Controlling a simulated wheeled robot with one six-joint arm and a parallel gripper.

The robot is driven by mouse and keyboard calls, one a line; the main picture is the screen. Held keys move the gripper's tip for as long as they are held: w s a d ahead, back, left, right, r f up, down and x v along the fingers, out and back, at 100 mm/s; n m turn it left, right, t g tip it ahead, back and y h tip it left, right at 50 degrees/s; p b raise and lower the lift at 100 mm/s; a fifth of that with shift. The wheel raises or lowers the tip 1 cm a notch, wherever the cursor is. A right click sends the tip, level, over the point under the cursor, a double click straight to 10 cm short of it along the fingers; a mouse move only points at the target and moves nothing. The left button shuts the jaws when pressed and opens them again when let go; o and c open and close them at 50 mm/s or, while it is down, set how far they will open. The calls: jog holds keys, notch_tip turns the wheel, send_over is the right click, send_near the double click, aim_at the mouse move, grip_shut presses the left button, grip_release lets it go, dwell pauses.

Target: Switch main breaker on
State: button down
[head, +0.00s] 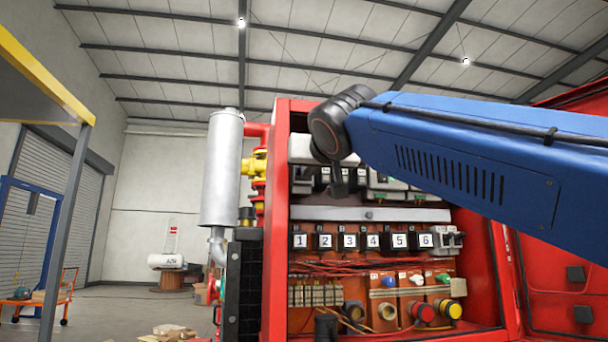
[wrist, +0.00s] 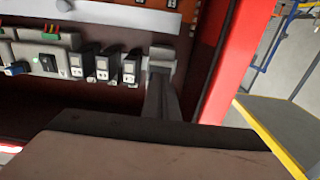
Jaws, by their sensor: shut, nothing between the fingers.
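In the head view, the open red cabinet (head: 281,200) holds a top row of breakers (head: 302,180), partly hidden behind my arm. No label is readable that tells which one is the main breaker. My gripper (head: 340,186) hangs in front of the left part of this row. In the wrist view, my gripper (wrist: 162,78) is shut and empty, its fingertips at a light grey breaker block (wrist: 163,55) at the row's end. I cannot tell whether they touch it. The fingers hide part of its face, so its lever position is unclear.
Several small black-and-white devices (wrist: 108,66) sit close beside the grey block in the wrist view. The red cabinet frame (wrist: 240,60) stands close on the other side. Below the row are a grey rail (head: 370,214), numbered modules (head: 372,241) and coloured buttons (head: 423,311).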

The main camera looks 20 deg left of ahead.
jog(key=shift+w+a+f, duration=0.35)
jog(key=shift+w+f, duration=0.2)
jog(key=shift+f, duration=0.1)
jog(key=v, duration=0.7)
dwell(0.4)
